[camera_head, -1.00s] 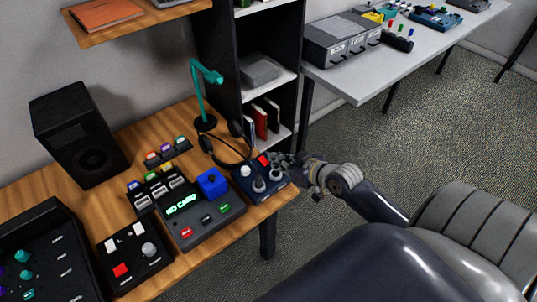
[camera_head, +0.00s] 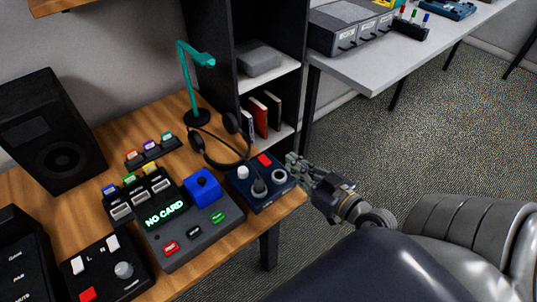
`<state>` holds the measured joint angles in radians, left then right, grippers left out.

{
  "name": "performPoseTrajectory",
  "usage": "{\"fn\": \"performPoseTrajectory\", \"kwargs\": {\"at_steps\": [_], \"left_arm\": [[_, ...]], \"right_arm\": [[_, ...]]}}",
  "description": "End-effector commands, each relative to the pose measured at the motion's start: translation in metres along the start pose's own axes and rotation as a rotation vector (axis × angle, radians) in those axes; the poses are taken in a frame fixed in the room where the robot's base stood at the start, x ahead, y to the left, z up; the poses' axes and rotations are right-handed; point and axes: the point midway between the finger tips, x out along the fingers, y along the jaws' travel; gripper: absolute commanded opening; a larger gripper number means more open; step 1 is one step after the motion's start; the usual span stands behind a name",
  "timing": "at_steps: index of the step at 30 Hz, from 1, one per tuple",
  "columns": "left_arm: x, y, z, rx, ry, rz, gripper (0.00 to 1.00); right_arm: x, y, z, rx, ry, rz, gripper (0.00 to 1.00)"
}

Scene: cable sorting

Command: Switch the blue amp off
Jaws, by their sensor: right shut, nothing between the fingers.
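The blue amp (camera_head: 263,205) is a small dark blue box at the right end of the wooden desk. Its top carries a pale knob, dark knobs and a red switch (camera_head: 265,159) near its back edge. I cannot tell from the picture which way the switch is set. My right gripper (camera_head: 291,159) is shut and empty, just right of the amp's back right corner, with its fingertips a little apart from the red switch. My left gripper is not in view.
A grey card device (camera_head: 185,245) with a lit "NO CARD" display and a blue block stands left of the amp. Headphones (camera_head: 222,163) and a teal lamp (camera_head: 185,75) are behind it. A black shelf (camera_head: 222,60) rises at the back. Floor is free at right.

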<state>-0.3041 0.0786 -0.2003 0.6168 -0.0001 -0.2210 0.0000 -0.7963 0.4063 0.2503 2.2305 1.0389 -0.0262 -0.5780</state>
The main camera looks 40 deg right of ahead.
Motion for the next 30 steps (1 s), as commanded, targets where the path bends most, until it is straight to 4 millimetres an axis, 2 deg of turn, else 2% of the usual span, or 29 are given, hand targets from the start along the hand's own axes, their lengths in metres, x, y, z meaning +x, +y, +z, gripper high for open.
{"fn": "performPoseTrajectory", "kwargs": {"at_steps": [5,10,28,30], "left_arm": [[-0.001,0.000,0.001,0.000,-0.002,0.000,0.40],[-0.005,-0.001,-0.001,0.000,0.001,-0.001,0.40],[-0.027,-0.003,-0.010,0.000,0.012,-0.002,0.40],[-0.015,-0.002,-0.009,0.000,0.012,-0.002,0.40]], "right_arm": [[0.002,0.000,0.000,0.001,0.000,0.000,0.00],[0.015,0.001,-0.002,0.003,0.002,0.002,0.00],[0.102,0.000,-0.002,0.003,0.002,-0.001,0.00],[0.105,-0.001,0.018,0.000,-0.005,-0.004,0.00]]}}
